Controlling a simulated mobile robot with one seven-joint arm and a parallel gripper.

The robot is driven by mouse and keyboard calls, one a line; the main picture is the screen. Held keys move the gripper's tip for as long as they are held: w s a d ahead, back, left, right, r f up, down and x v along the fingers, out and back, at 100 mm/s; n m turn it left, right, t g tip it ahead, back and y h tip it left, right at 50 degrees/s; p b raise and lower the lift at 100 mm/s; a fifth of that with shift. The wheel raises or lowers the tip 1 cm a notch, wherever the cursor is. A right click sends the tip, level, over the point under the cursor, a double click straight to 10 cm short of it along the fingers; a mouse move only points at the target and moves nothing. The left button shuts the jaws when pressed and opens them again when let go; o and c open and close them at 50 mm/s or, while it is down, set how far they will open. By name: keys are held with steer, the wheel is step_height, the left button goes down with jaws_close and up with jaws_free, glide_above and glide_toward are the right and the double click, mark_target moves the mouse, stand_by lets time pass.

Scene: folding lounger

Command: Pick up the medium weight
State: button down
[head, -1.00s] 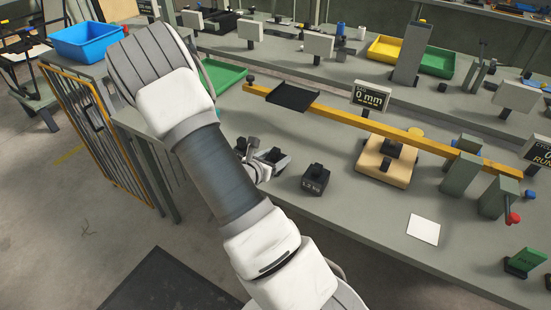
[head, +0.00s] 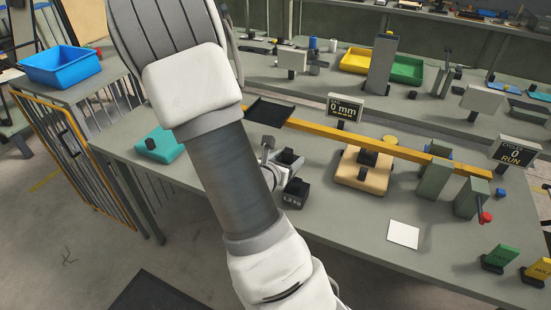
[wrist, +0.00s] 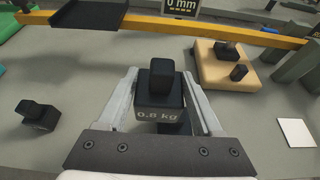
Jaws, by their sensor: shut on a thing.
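My gripper (wrist: 168,100) is shut on a dark block weight marked 0.8 kg (wrist: 158,118), with a square knob on top, one finger on each side. In the head view my gripper (head: 284,163) is just behind a dark weight marked 1.2 kg (head: 294,194), which stands on the grey bench. The held weight is hard to make out there. A dark shape under the held weight in the wrist view is mostly hidden. Another dark weight (wrist: 36,118) stands on the bench to the left in the wrist view, its label unreadable.
A yellow beam (head: 385,143) with a black tray (head: 270,110) crosses the bench behind my gripper. A wooden block (head: 350,181) stands to the right, a white card (head: 404,235) nearer the front. A teal pad (head: 166,153) lies at left. Bench around the card is clear.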

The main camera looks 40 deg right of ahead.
steer(key=shift+s+d+r+p, duration=0.2)
steer(key=shift+r+p, duration=0.25)
steer(key=shift+p, duration=0.95)
steer(key=shift+s+d+r+p, duration=0.15)
steer(key=shift+r+p, duration=0.25)
steer(key=shift+p, duration=0.95)
steer(key=shift+s+d+p, duration=0.1)
steer(key=shift+s+p, duration=0.2)
steer(key=shift+p, duration=0.9)
steer(key=shift+s+f+p, duration=0.1)
steer(key=shift+s+p, duration=0.05)
steer(key=shift+p, duration=0.25)
steer(key=shift+d, duration=0.1)
